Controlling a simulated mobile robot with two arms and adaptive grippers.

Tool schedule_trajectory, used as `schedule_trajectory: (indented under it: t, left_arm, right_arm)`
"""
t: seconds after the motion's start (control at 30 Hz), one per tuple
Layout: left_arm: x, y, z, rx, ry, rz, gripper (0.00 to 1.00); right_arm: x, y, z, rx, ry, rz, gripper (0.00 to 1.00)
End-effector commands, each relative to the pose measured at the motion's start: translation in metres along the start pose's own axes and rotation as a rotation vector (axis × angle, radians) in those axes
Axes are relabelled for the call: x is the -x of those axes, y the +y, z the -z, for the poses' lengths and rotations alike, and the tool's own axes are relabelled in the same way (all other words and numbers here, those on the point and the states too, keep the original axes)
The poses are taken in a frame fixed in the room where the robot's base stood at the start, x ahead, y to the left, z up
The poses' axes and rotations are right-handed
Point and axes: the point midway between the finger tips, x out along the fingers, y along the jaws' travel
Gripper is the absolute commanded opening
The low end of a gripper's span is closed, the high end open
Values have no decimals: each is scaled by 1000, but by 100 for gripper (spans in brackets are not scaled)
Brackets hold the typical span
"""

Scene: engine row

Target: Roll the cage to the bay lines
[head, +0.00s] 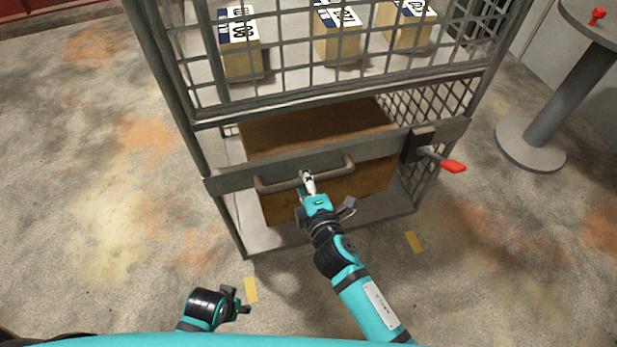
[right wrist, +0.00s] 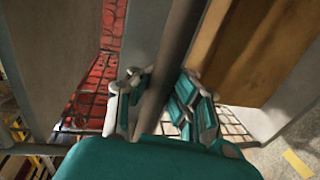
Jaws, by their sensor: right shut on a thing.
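The cage (head: 335,170) is a grey wire-mesh trolley in front of me in the head view. A curved handle (head: 270,186) sits on its front crossbar. My right gripper (head: 306,182) is shut on this handle. In the right wrist view, the handle bar (right wrist: 165,75) runs between the fingers (right wrist: 160,105). Short yellow floor marks show at the left (head: 251,290) and right (head: 414,242) of the cage's front, apart from its base. My left gripper (head: 238,304) is low in the head view, away from the cage, and its fingers are too unclear to read.
Several boxes with printed labels (head: 240,50) stand on the cage's upper shelf. A large brown box (head: 310,130) is on the lower deck. A red-tipped lever (head: 452,166) sticks out at the right. A round-based grey stand (head: 530,147) is at right. Floor at left is clear.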

Motion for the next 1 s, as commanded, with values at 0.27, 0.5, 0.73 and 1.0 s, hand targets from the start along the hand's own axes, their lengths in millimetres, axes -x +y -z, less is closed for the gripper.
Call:
schedule_trajectory:
  t: [0.27,0.5,0.73,1.0]
  left_arm:
    - [0,0,0,0,0,0,40]
    - [0,0,-2,0,-2,-1,40]
    - [-1,-1,1,0,0,1,40]
    - [0,0,0,0,0,0,40]
  right_arm:
    - [3,-5,5,-1,10,9,25]
    - [2,-4,3,-1,6,5,44]
    - [5,-4,2,-1,5,5,44]
    - [52,-5,2,-2,5,8,44]
